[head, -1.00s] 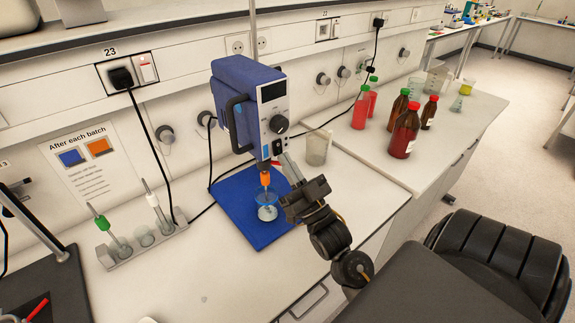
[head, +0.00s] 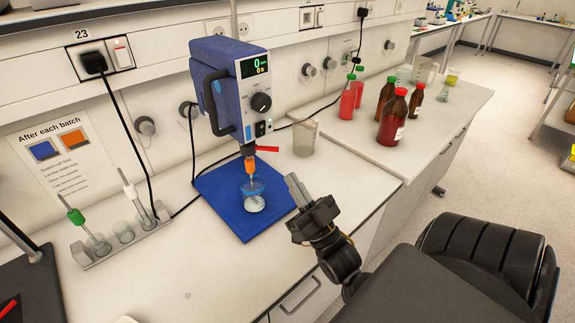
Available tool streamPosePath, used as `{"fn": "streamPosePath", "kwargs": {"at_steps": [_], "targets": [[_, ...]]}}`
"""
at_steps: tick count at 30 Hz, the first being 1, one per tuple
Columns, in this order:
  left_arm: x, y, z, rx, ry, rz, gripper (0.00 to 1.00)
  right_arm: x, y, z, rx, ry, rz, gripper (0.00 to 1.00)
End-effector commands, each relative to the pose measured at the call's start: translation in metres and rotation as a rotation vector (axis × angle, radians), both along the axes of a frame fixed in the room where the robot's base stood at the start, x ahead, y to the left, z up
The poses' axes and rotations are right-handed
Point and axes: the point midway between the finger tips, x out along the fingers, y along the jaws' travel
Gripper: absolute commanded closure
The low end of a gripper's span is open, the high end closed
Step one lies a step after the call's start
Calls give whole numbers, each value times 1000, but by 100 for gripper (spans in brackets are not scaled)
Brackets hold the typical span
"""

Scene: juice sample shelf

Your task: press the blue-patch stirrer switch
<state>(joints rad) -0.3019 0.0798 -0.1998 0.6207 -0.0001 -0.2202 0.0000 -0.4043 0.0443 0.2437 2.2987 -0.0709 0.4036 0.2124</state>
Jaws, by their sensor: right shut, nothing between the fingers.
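The blue stirrer (head: 225,85) stands over a blue mat (head: 228,218), its display (head: 254,66) lit with green and orange zeros. Its small black rocker switch (head: 260,129) sits low on the front panel, below the knob (head: 261,102). A small lighter blue patch (head: 247,132) shows beside the switch. A beaker (head: 254,200) stands under the orange-collared shaft. My right gripper (head: 292,181) is shut and empty, below and to the right of the switch, clear of the stirrer. My left gripper is not in view.
An empty glass beaker (head: 304,138) stands right of the stirrer. Red and brown bottles (head: 392,118) stand farther right. A rack with electrodes (head: 122,238) is at left, under a sign (head: 58,148). The bench front beside the mat is clear.

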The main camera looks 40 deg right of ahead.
Motion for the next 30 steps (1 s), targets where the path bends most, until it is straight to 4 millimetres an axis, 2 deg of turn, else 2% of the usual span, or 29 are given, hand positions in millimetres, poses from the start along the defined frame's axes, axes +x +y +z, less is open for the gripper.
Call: {"fn": "streamPosePath", "kwargs": {"at_steps": [1,7,14,30], "targets": [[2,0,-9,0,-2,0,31,-5,0,-11,1,2,1,100],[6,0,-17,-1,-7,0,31,-18,0,-23,0,-1,0,100],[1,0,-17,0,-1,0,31,-22,-1,-25,0,-1,-3,100],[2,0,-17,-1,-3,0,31,-21,-1,-25,0,-1,-3,100]]}}
